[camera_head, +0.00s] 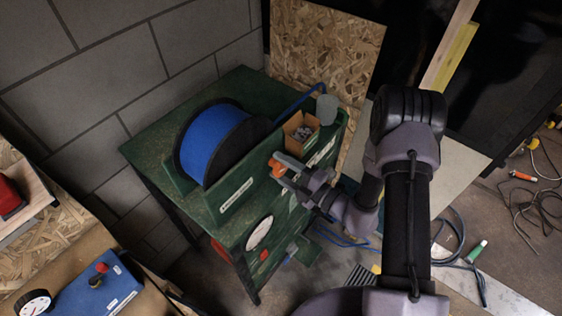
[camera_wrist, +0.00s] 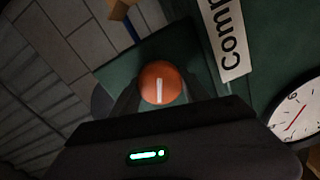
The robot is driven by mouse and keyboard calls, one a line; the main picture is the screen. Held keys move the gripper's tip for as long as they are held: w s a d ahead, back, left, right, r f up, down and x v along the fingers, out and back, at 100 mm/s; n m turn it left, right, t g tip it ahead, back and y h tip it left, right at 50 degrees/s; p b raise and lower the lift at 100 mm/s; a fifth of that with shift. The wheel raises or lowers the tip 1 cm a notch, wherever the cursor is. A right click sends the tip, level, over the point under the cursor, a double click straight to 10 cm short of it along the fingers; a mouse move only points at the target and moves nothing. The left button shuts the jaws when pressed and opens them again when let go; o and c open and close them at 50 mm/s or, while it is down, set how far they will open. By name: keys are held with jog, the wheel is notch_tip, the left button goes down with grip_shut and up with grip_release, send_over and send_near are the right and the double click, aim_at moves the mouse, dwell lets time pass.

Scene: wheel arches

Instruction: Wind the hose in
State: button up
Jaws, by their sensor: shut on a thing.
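A blue hose is wound on a black-rimmed reel (camera_head: 215,143) on top of a green cabinet (camera_head: 150,150). An orange knob (camera_head: 278,167) is on the cabinet's front panel, right of the reel. My gripper (camera_head: 283,170) is at the knob with its fingers shut on it. In the wrist view the round orange knob (camera_wrist: 160,83) with a white line lies between the fingertips (camera_wrist: 158,92). A length of blue hose (camera_head: 300,104) runs from behind the reel to the right. Blue hose (camera_head: 340,238) also shows on the floor, partly hidden by my arm.
An open cardboard box (camera_head: 300,130) of small parts and a grey cup (camera_head: 327,108) stand on the cabinet. A dial (camera_head: 259,232) is on its front. A blue unit with a red knob (camera_head: 100,268) is lower left. Cables (camera_head: 540,195) lie on the right floor.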

jog(key=m+p, duration=0.2)
jog(key=m, duration=0.1)
jog(key=shift+r+m, duration=0.15)
jog(key=shift+m, duration=0.15)
jog(key=shift+m+p, duration=0.8)
jog(key=shift+m, duration=1)
jog(key=o, duration=1.4)
jog(key=shift+c, duration=0.2)
jog(key=shift+d, duration=0.1)
jog(key=v, duration=1.7)
jog(key=shift+b, duration=0.3)
